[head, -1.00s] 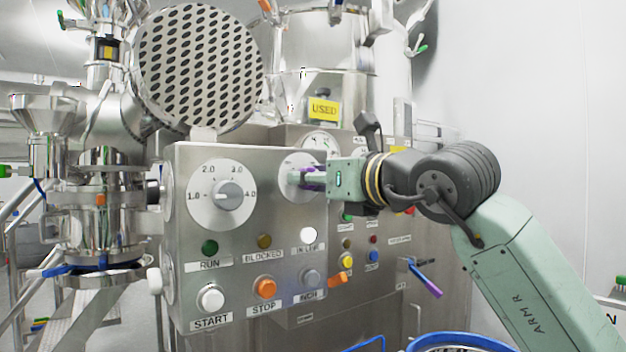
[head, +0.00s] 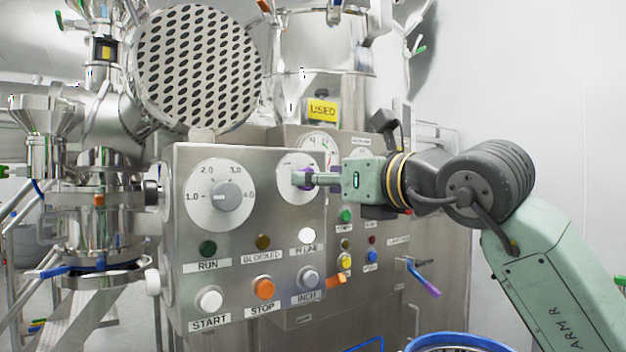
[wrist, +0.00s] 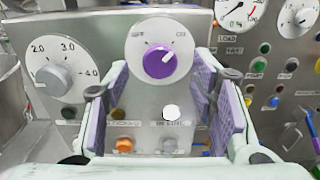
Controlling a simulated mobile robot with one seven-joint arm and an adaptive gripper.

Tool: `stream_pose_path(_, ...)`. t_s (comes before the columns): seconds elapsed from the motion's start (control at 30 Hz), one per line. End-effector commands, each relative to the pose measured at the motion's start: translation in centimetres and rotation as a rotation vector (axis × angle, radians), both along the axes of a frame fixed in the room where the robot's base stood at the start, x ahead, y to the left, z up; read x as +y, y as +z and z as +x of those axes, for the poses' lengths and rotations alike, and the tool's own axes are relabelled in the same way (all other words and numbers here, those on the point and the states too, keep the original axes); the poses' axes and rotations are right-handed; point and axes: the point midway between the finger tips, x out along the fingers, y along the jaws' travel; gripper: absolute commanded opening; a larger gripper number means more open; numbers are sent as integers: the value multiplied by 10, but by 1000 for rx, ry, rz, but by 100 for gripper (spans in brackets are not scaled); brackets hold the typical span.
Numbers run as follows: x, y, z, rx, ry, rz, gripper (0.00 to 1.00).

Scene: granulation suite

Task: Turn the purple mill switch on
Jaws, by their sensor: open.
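The purple mill switch (wrist: 159,62) is a round knob on a pale disc, centred between the fingers in the wrist view. Its white mark points up and right, toward the label that reads ON; the OFF label is at upper left. In the head view the disc (head: 291,166) shows, with a little purple at the fingertips, and the knob is mostly hidden. My gripper (wrist: 161,84) is open and empty, its purple-padded fingers spread to either side of the knob with a gap. In the head view my gripper (head: 312,179) points left at the panel.
A numbered grey dial (head: 222,196) sits left of the switch. Below are lamps and the START (head: 209,300), STOP (head: 263,289) and INCH (head: 307,278) buttons. A purple-ended handle (head: 425,281) projects at lower right. A blue-rimmed container (head: 460,337) stands below.

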Motion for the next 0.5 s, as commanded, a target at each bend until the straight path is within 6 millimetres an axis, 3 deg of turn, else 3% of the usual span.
stream_pose_path(0.3, -40, 0, -53, -1, -3, 1, 51)
stream_pose_path(0.5, -50, 0, -69, 1, -1, -1, 51)
